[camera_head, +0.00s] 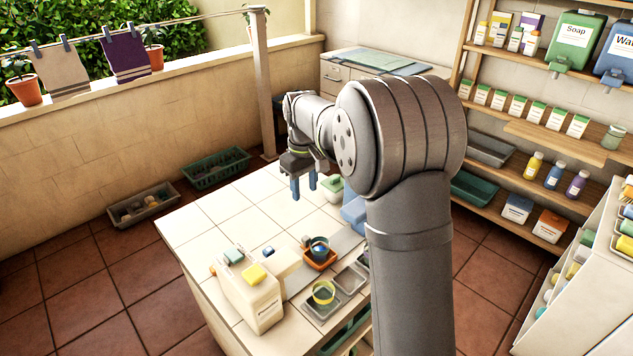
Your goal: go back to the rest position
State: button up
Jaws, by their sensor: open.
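My gripper (304,186) hangs above the far part of the white tiled counter (212,208). Its two blue fingertips point down and stand apart, with nothing between them. My arm rises at the right of the counter and bends over toward the far left. It covers part of the counter's right side. A green-lidded container (333,184) sits just right of the fingers, partly behind my arm.
A blue container (354,212) is partly hidden by my arm. The counter's far left is clear.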

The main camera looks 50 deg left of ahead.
notch_tip(320, 180, down, 18)
jog(key=shift+r, duration=0.2)
jog(key=shift+w+r, duration=0.1)
jog(key=shift+w, duration=0.15)
jog(key=o, duration=1.3)
jog(key=d+r+m, duration=0.3)
jog(key=r+m, duration=0.5)
jog(key=m, duration=0.1)
jog(key=d+r+m, duration=0.2)
jog(key=r+m, duration=0.5)
jog(key=m, duration=0.2)
send_near(307, 237)
jog(key=d+f, duration=0.2)
jog(key=d, duration=0.1)
jog(key=d+f, duration=0.1)
jog(key=d, duration=0.1)
jog(key=shift+s, duration=0.3)
jog(key=shift+r, duration=0.1)
